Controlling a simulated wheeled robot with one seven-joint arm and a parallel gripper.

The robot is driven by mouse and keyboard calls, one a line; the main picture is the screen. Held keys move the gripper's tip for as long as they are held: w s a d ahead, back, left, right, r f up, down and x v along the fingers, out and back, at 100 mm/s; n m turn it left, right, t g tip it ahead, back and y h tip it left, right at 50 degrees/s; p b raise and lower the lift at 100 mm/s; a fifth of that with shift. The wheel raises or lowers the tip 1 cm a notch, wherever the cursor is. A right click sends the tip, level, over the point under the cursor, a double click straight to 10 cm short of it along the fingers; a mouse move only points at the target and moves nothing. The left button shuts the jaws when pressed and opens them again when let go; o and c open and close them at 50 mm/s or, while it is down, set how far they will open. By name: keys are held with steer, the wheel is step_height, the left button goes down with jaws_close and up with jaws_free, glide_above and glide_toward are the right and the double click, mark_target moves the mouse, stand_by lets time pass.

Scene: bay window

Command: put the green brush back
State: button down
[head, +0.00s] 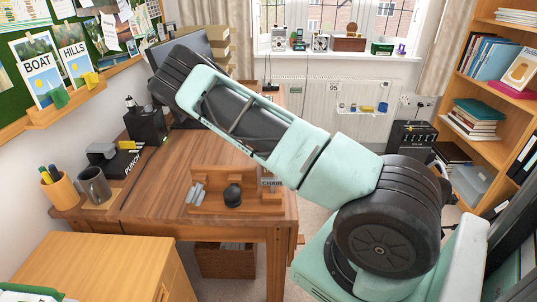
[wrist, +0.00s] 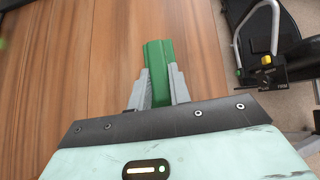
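The green brush (wrist: 158,54) shows in the wrist view as a plain green block. It lies between the two grey fingers of my gripper (wrist: 160,78), which are closed against its sides. Its far end sticks out past the fingertips, over brown wood. Its underside is hidden, so I cannot tell whether it touches the wood. In the head view my arm covers the middle of the desk, and neither my gripper nor the brush can be made out.
The wooden desk (head: 150,200) carries a wooden organiser (head: 225,180), a grey mug (head: 94,185), a pen cup (head: 58,190) and a black punch (head: 118,163). A small white rack (head: 345,110) hangs at the radiator. A green item (head: 60,97) sits on the left board's ledge.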

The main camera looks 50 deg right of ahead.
steer(key=c, duration=1.2)
jaws_free()
steer(key=v, duration=1.7)
steer(key=shift+r+b, duration=0.2)
steer(key=shift+b, duration=0.1)
steer(key=shift+s+a, duration=0.1)
